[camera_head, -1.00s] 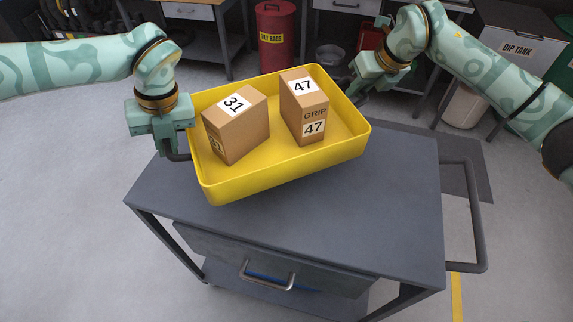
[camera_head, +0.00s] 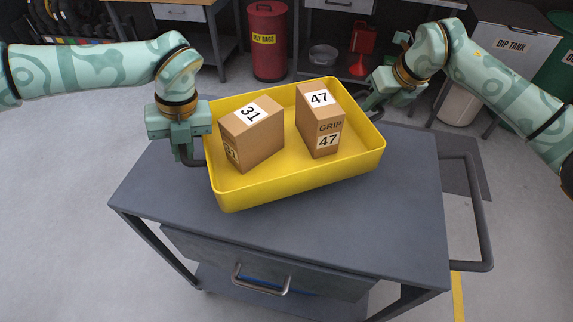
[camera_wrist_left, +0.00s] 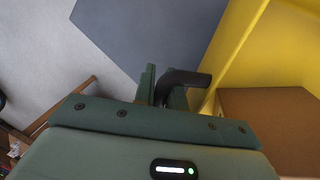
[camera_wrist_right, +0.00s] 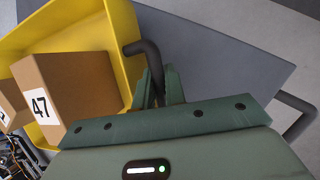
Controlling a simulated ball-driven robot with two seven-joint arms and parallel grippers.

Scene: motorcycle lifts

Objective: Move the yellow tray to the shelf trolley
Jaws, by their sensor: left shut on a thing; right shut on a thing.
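The yellow tray (camera_head: 300,182) is over the grey top of the shelf trolley (camera_head: 385,215), turned at an angle. Whether it touches the top cannot be told. It holds a brown box marked 31 (camera_head: 262,144) and a brown box marked 47 (camera_head: 318,110). My left gripper (camera_head: 186,158) is shut on the dark handle at the tray's left end; that handle shows in the left wrist view (camera_wrist_left: 186,78). My right gripper (camera_head: 368,102) is shut on the handle at the other end, seen in the right wrist view (camera_wrist_right: 148,52).
The trolley has a drawer handle (camera_head: 262,281) in front and a push handle (camera_head: 482,215) at its right. Behind stand a red oily rags bin (camera_head: 268,42), a workbench and a dip tank (camera_head: 512,45). The trolley top is bare in front of the tray.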

